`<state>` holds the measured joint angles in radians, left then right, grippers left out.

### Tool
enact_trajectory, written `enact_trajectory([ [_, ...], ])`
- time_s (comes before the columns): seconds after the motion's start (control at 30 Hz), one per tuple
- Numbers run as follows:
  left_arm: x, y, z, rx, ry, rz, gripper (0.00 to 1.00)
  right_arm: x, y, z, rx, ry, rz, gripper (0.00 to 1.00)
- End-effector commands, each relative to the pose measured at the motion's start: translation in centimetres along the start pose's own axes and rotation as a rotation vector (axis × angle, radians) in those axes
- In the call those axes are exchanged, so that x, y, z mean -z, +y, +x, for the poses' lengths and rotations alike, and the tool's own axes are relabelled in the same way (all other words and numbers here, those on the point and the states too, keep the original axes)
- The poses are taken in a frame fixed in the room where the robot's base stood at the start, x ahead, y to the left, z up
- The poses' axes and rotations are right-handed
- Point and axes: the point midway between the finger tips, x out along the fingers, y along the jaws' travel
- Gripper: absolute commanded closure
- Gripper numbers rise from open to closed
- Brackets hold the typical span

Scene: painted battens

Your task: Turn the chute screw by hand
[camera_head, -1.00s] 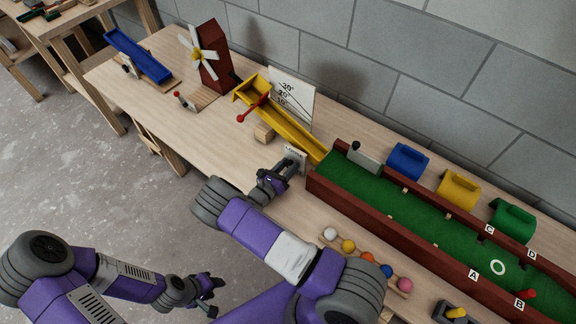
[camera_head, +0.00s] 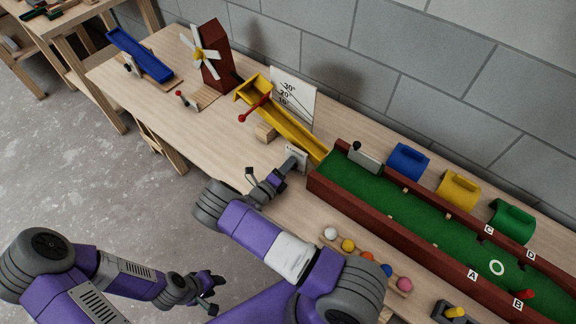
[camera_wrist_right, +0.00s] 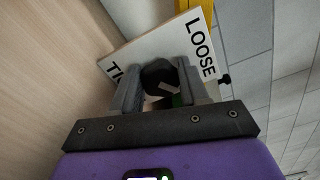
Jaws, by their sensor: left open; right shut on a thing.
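The chute screw's black knob (camera_wrist_right: 158,75) sits in front of a white plate (camera_wrist_right: 150,48) reading "LOOSE" and, partly hidden, "TI". The plate also shows in the head view (camera_head: 297,154), beside the lower end of the yellow chute (camera_head: 290,128). My right gripper (camera_wrist_right: 158,85) is shut on the knob, with one finger on each side of it; in the head view the right gripper (camera_head: 279,172) hides the knob. My left gripper (camera_head: 210,287) is open and empty, low over the floor in front of the table.
A white angle board (camera_head: 295,98) stands behind the chute, and a red-balled lever (camera_head: 256,106) crosses it. The green lane (camera_head: 390,199) with brown walls lies to the right. Several coloured balls (camera_head: 367,257) sit on a rack in front of it. A windmill (camera_head: 215,60) stands left.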

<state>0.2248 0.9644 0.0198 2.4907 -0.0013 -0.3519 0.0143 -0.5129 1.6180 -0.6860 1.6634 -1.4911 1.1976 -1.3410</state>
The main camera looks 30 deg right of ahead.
Motion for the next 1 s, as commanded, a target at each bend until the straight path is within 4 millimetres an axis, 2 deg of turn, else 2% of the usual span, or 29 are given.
enact_trajectory([
  [0.4, 0.0, 0.02, -0.05, 0.0, 0.0, 0.0, 0.57, 0.04, 0.17, -0.04, -0.002, 0.0, -0.198, 0.86],
  [0.97, 0.0, 0.02, -0.05, 0.0, 0.0, 0.0, 0.57, 0.04, 0.2, -0.05, -0.002, 0.0, -0.228, 0.86],
  [1.0, 0.0, 0.02, -0.05, 0.0, 0.0, 0.0, 0.57, 0.04, 0.2, -0.05, -0.002, 0.0, -0.228, 0.53],
])
